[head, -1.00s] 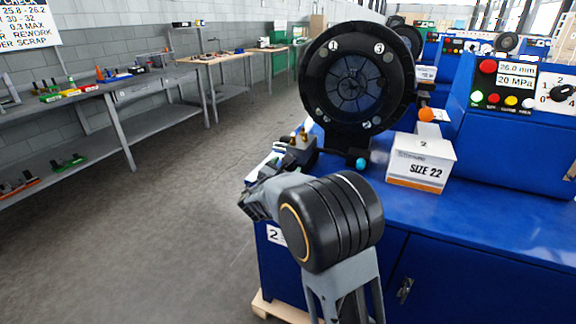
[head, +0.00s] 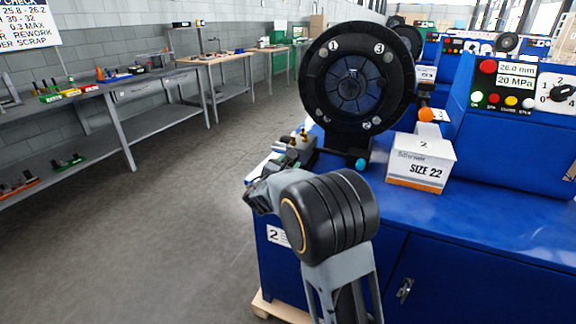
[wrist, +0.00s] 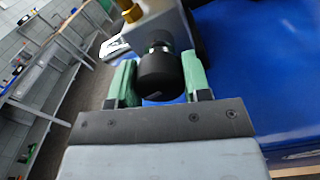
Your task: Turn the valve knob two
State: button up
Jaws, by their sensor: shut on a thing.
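The valve knob (wrist: 157,75) is a black cylinder on a grey valve block (wrist: 155,22) with brass fittings. In the wrist view my gripper (wrist: 160,80) has its green finger pads on either side of the knob, shut on it. In the head view the valve block (head: 294,148) sits at the left front corner of the blue bench, below the crimper head. My gripper (head: 262,190) reaches it from the front, and the knob is hidden there. A white plate marked 2 (head: 277,236) is on the bench front.
The black round crimper head (head: 357,80) stands behind the valve. A white SIZE 22 box (head: 421,162), an orange ball (head: 426,114) and a control panel (head: 505,85) are to the right. The grey floor (head: 180,230) on the left is clear, with shelves beyond.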

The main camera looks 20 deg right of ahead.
jog(key=shift+c, duration=1.1)
jog(key=shift+f+m+b, duration=0.15)
jog(key=shift+m+b, duration=0.15)
jog(key=shift+b, duration=0.35)
jog(key=shift+f+m+b, duration=0.15)
jog(key=shift+m+b, duration=0.15)
jog(key=shift+b, duration=0.3)
jog(key=m+b, duration=0.2)
jog(key=b, duration=0.2)
jog(key=shift+f+b, duration=0.15)
jog(key=shift+b, duration=0.2)
jog(key=m+b, duration=0.3)
jog(key=b, duration=0.2)
jog(key=shift+m+b, duration=0.3)
jog(key=m+b, duration=0.1)
jog(key=b, duration=0.1)
jog(key=m+b, duration=0.2)
jog(key=shift+r+b, duration=0.3)
jog(key=shift+r, duration=0.05)
jog(key=shift+r+m, duration=0.1)
jog(key=shift+m, duration=0.2)
